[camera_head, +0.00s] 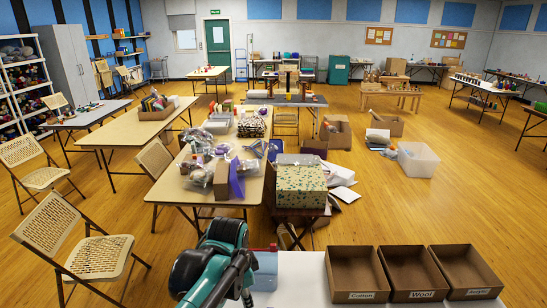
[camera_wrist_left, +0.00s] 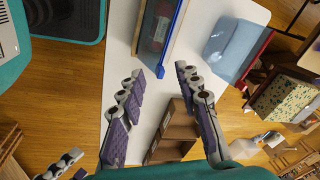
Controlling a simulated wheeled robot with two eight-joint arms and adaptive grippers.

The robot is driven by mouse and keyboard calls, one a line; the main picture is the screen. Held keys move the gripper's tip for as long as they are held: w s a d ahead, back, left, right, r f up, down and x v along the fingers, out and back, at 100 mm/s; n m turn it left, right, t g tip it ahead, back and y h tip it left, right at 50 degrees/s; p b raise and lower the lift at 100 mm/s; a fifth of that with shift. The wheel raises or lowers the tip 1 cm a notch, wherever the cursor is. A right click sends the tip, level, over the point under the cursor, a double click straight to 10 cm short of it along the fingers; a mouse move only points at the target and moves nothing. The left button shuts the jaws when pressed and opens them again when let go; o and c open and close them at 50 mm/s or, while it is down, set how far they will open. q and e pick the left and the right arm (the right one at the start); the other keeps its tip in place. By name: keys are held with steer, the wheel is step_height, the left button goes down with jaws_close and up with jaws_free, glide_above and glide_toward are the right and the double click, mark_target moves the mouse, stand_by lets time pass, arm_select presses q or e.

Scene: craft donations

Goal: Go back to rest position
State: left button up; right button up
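My left arm comes in at the bottom of the head view, teal and black, above the left end of a white table (camera_head: 302,280). Its fingertips cannot be made out there. In the left wrist view my left gripper (camera_wrist_left: 162,73) is open, with its two purple-and-grey fingers apart and nothing held between them. The white table (camera_wrist_left: 120,40) shows beneath it.
Three open brown boxes labelled Cotton (camera_head: 357,272), Wool (camera_head: 412,272) and Acrylic (camera_head: 465,270) stand on the white table, empty as far as I see. A blue-edged container (camera_wrist_left: 177,35) lies near my fingers. A patterned box (camera_head: 301,186) stands beyond the table.

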arm_select(q)
steer(key=s+a+f+n+t+b, duration=0.4)
steer(key=s+a+f+n, duration=0.3)
steer(key=s+a+n, duration=0.3)
steer(key=s+n+t, duration=0.1)
steer(key=s+n, duration=0.1)
steer(key=shift+n, duration=0.3)
